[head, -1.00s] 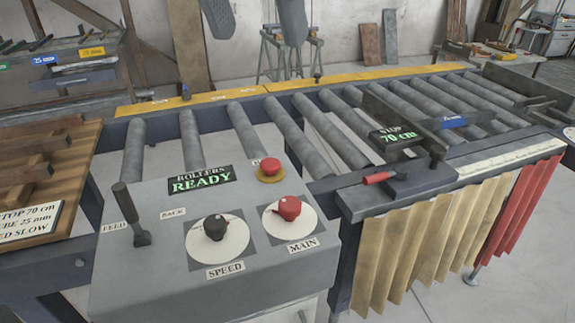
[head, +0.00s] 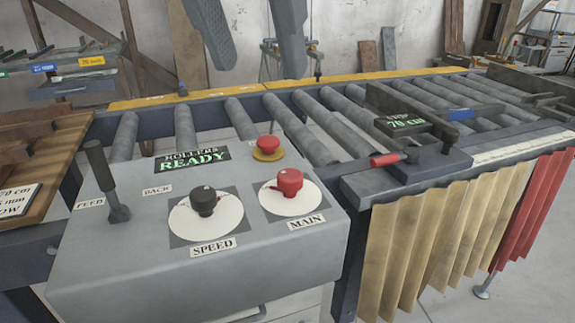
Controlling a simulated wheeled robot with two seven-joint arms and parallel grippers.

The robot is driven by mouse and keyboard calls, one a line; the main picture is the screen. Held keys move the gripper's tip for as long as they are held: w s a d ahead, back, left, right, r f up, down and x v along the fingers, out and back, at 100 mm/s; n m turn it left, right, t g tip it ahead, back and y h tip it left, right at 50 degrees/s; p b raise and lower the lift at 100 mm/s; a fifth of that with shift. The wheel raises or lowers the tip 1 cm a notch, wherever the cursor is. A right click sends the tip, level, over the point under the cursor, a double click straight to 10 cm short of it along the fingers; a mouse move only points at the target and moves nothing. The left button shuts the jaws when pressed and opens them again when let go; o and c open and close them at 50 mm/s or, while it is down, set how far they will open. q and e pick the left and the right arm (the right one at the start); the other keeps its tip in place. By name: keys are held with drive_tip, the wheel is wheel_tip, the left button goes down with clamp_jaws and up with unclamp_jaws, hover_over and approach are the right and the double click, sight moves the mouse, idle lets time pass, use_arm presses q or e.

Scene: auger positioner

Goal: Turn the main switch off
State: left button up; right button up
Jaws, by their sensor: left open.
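The main switch (head: 290,184) is a red rotary knob on a white round dial, above a MAIN label on the right of the grey control box (head: 270,260). The display (head: 192,158) on the box reads ROLLERS READY. My left gripper (head: 256,66) reaches down from the top of the head view with two grey fingers spread apart and nothing between them. It is above the box in the picture, apart from the switch. My right gripper is out of view.
A black SPEED knob (head: 204,200) sits left of the switch. A red mushroom button (head: 268,143) on a yellow base is behind it, and a dark lever (head: 107,182) stands at the left. A roller conveyor (head: 300,128) runs behind, with a red-handled clamp (head: 388,159) at right.

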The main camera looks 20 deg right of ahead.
sight(289, 174)
use_arm(q)
drive_tip(key=x, duration=1.7)
drive_tip(key=shift+f, duration=0.25)
drive_tip(key=shift+c, duration=0.4)
drive_tip(key=c, duration=0.9)
